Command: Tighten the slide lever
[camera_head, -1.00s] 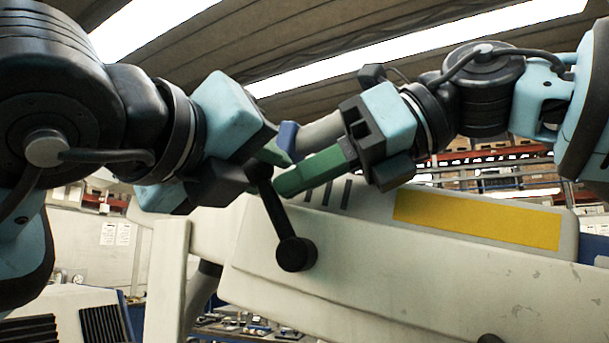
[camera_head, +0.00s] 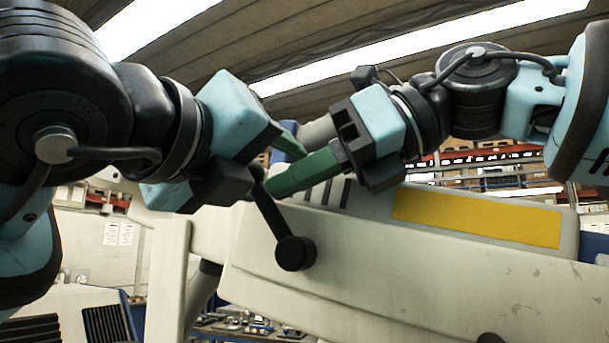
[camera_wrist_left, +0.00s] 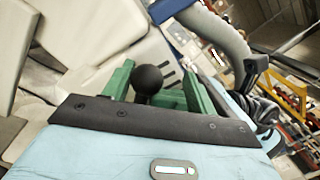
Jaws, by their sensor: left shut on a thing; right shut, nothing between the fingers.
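The slide lever (camera_head: 270,215) is a black arm with a round hub (camera_head: 295,253) on the side of the pale microscope arm (camera_head: 400,260). It slants up and left from the hub. My left gripper (camera_head: 266,168) is shut around the lever's upper end, whose black ball knob (camera_wrist_left: 148,79) sits between the green fingers in the left wrist view. In the head view the knob is largely hidden by the gripper. My right gripper (camera_head: 290,180) has its green fingers together and empty, pointing left, close beside the left gripper; I cannot tell whether they touch.
A yellow panel (camera_head: 476,218) and dark slots (camera_head: 330,192) lie on the microscope arm below my right arm. A pale upright post (camera_head: 168,280) stands left of the lever. Shelves and benches fill the background.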

